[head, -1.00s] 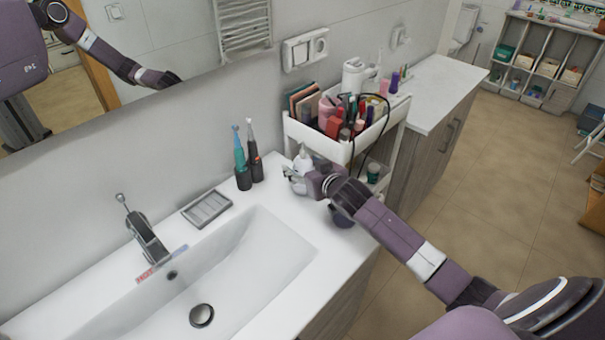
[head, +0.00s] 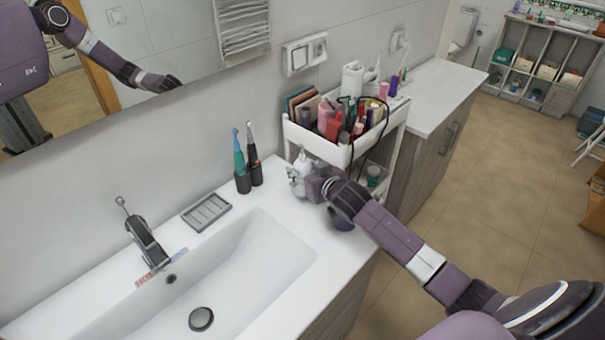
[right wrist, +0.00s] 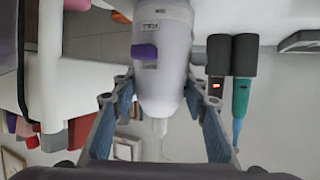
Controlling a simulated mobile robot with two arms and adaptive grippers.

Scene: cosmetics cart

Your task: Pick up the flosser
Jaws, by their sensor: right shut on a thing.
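The flosser (right wrist: 162,62) is a white body with a purple button and a thin nozzle. In the right wrist view it lies between the two fingers of my right gripper (right wrist: 160,102), which is shut on it. In the head view my right gripper (head: 300,183) is over the counter's back right corner, beside the cart. The white flosser (head: 302,162) shows there partly, with its lower part hidden by the gripper. I cannot tell whether its base touches the counter. My left gripper is not in view.
Two electric toothbrushes, teal (head: 240,160) and dark (head: 252,150), stand left of the gripper. A white cart (head: 345,155) full of cosmetics, with a black cable hanging over its side, is close on the right. A grey soap dish (head: 206,212) and the sink (head: 245,270) lie to the left.

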